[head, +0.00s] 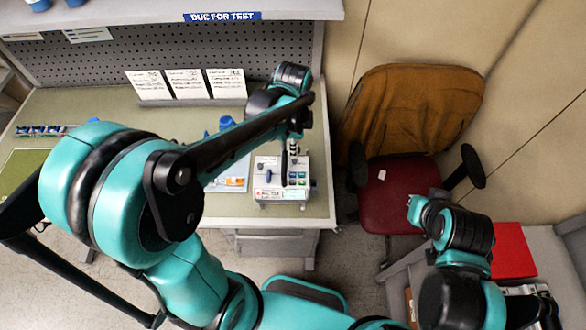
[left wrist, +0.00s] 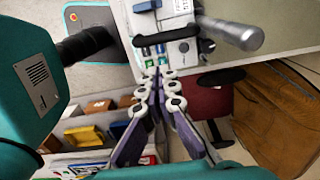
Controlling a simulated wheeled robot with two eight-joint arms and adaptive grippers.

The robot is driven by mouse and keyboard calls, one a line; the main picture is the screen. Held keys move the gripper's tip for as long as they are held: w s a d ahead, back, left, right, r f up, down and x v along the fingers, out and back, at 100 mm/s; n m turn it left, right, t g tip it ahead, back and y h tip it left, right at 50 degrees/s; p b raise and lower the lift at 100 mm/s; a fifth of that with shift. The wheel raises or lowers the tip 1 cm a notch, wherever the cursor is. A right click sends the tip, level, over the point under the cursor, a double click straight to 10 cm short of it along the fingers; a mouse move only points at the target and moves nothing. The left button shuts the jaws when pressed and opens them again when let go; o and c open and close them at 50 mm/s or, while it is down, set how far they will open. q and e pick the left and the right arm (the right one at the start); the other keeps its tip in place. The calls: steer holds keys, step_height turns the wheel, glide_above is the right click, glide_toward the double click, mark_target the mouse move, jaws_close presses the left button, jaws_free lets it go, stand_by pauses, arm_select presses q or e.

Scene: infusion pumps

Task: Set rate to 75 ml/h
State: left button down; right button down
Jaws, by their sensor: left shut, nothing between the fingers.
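The infusion pump (head: 265,178), a pale box with a row of small coloured keys, stands at the right front of the bench. It also shows upside down at the top of the left wrist view (left wrist: 180,49), with green and blue keys (left wrist: 153,50). Its readout is too small to read. My left gripper (head: 291,168) reaches down over the pump's key area. In the left wrist view its fingertips (left wrist: 159,72) are together and empty, close by the keys; I cannot tell whether they touch.
Three white cards (head: 184,85) stand at the back of the bench (head: 120,110). A blue item and papers (head: 236,174) lie left of the pump. A red chair (head: 400,190) with a brown jacket stands to the right. A red binder (head: 512,250) lies on a grey surface.

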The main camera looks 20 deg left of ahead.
mark_target(293, 174)
arm_select(q)
step_height(293, 174, down, 11)
steer(key=shift+r+b, duration=0.1)
steer(key=shift+b, duration=0.55)
